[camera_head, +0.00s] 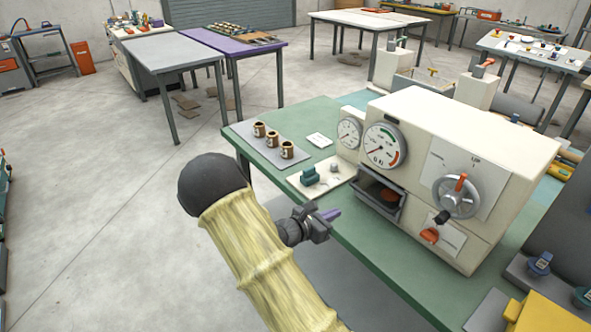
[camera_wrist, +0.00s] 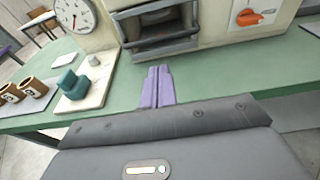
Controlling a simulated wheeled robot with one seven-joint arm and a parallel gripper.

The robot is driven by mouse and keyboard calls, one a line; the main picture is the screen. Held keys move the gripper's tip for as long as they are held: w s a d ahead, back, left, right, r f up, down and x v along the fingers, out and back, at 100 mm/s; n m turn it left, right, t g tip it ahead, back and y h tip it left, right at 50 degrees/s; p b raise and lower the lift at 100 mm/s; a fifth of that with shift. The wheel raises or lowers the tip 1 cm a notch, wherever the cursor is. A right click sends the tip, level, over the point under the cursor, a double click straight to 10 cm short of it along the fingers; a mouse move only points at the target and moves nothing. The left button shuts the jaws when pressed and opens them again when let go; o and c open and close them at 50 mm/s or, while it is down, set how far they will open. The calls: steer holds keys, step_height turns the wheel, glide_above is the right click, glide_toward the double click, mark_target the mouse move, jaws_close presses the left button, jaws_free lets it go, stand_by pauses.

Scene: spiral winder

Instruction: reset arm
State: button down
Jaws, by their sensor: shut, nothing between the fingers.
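My gripper (camera_head: 331,215) is in front of the green table's near edge, in the head view. Its purple fingers are together with nothing between them, and they also show in the wrist view (camera_wrist: 157,87). My arm in its yellow sleeve reaches up from the bottom of the head view. The spiral winder (camera_head: 490,140), a cream machine with dials and a handwheel (camera_head: 456,196), stands on the green table (camera_head: 300,120). Its dark drawer (camera_head: 380,190) is open, with something brown inside. In the wrist view the drawer (camera_wrist: 160,45) lies just beyond the fingers.
Several brown cups stand on a grey mat (camera_head: 243,130) at the table's left. A pale board (camera_head: 335,180) with a teal block (camera_head: 309,176) lies beside the machine. An orange lever (camera_head: 430,235) sits low on the machine's front. Open floor (camera_head: 100,200) lies to the left.

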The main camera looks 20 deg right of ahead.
steer(key=s+a+m+g+y+p, duration=0.1)
steer(key=s+a+m+g+y, duration=0.15)
steer(key=s+m, duration=0.35)
steer(key=s+a+m+g+y+p, duration=0.1)
steer(key=s+a+m+g+y, duration=0.1)
steer(key=s+m+g+y, duration=0.4)
steer(key=s+a+r+m+t+y+p, duration=0.1)
steer(key=s+a+r+m+t+y, duration=0.4)
steer(key=a+r+m, duration=0.4)
steer(key=a+t+y, duration=0.1)
steer(key=a, duration=0.2)
steer(key=shift+s+m, duration=0.3)
steer(key=shift+s, duration=0.1)
steer(key=shift+s, duration=0.15)
